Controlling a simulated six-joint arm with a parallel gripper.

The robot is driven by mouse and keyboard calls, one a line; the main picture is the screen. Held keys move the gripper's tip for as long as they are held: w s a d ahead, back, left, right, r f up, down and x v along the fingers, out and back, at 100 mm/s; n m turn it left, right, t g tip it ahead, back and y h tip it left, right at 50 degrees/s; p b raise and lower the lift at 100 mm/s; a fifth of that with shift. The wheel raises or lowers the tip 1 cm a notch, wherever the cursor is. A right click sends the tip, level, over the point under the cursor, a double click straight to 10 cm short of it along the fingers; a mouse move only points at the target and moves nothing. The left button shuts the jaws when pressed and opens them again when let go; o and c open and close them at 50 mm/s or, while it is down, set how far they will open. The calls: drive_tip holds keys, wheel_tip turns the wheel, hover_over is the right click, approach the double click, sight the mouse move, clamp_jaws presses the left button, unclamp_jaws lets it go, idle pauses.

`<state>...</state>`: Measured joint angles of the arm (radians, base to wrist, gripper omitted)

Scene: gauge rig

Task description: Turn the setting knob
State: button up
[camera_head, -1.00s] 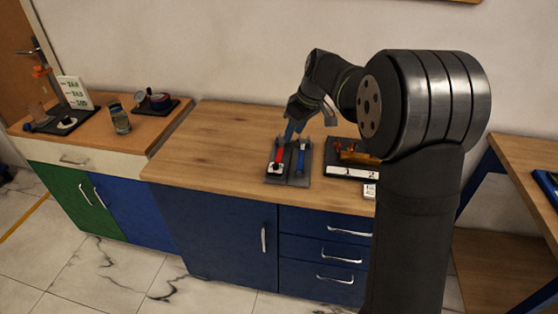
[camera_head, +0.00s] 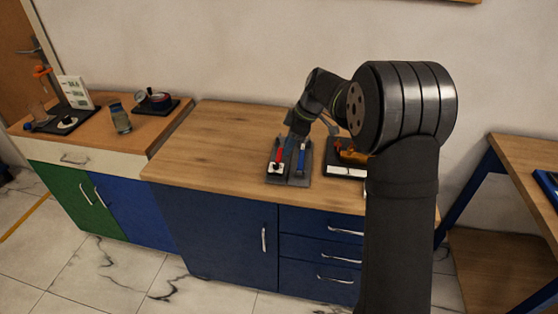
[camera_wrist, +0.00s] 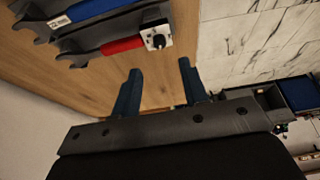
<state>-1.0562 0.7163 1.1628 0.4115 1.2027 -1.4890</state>
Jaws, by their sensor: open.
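A small black knob on a white square plate (camera_wrist: 157,37) sits at the end of a red-handled tool (camera_wrist: 122,45) in the wrist view. The same plate (camera_head: 275,168) and red handle (camera_head: 278,154) show at the left of the dark rack in the head view. I cannot tell for certain that this is the setting knob. My gripper (camera_wrist: 159,66) is open and empty, its two blue fingers apart and pointing towards bare wood beside the knob plate. In the head view my gripper (camera_head: 294,134) is above the rack's back end, its fingertips hard to make out.
A blue-handled tool (camera_head: 301,157) lies beside the red one in the rack (camera_head: 290,178). A dark tray with an orange-brown item (camera_head: 353,157) stands to the right. The left bench holds a glass (camera_head: 120,118), a round gauge (camera_head: 159,100) and a stand. The wooden top left of the rack is clear.

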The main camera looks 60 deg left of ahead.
sight(277, 164)
drive_tip(key=x, duration=0.8)
drive_tip(key=shift+f, duration=0.1)
drive_tip(key=shift+c, duration=0.2)
clamp_jaws()
